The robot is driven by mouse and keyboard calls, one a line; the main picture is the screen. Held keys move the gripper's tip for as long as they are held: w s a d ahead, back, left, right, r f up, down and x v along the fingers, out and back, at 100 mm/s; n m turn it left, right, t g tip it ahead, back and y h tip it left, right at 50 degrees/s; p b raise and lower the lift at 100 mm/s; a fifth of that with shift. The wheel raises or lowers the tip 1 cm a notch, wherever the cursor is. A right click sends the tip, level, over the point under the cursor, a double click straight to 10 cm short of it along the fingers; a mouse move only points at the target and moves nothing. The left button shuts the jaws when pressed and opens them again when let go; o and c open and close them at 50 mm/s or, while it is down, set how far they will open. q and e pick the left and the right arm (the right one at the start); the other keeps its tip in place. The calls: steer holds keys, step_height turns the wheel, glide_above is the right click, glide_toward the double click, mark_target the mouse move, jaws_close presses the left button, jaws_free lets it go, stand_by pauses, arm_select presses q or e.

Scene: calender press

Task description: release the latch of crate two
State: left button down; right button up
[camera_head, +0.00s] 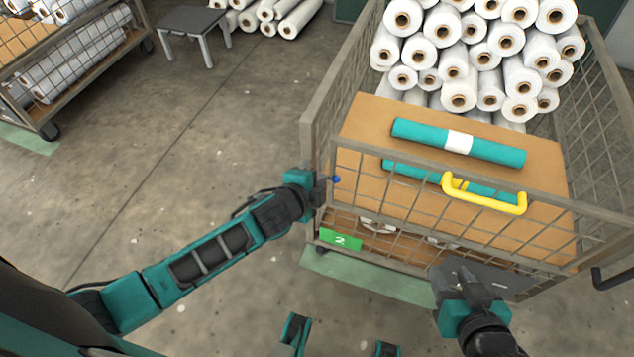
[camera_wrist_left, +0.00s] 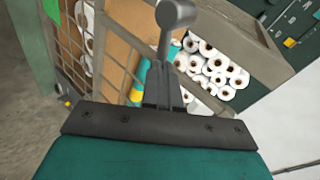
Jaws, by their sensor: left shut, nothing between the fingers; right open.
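Crate two is a wire-mesh cage (camera_head: 310,120) with a green tag marked 2 (camera_head: 341,240) low on its front. A small blue knob (camera_head: 336,179) shows at its front left corner; I take it to be part of the latch, but the latch body is hidden. My left gripper (camera_head: 325,187) is shut and empty right at this corner, beside the knob; I cannot tell whether they touch. In the left wrist view a grey round-ended lever (camera_wrist_left: 175,14) stands just beyond the shut fingers (camera_wrist_left: 163,88). My right gripper (camera_head: 458,270) is open at the crate's lower front.
The crate holds a brown board (camera_head: 360,130), teal rolls (camera_head: 500,152) and several white rolls (camera_head: 460,92). A yellow handle (camera_head: 485,195) is on the front. Another rack (camera_head: 80,70) and a small grey table (camera_head: 195,22) stand at the back left. The floor between is clear.

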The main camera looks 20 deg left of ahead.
stand_by(0.3)
arm_select(q)
steer(key=shift+d+f+m+y+p, duration=0.4)
steer(key=shift+f+p, duration=0.2)
steer(key=shift+f, duration=0.1)
steer(key=shift+r, duration=0.1)
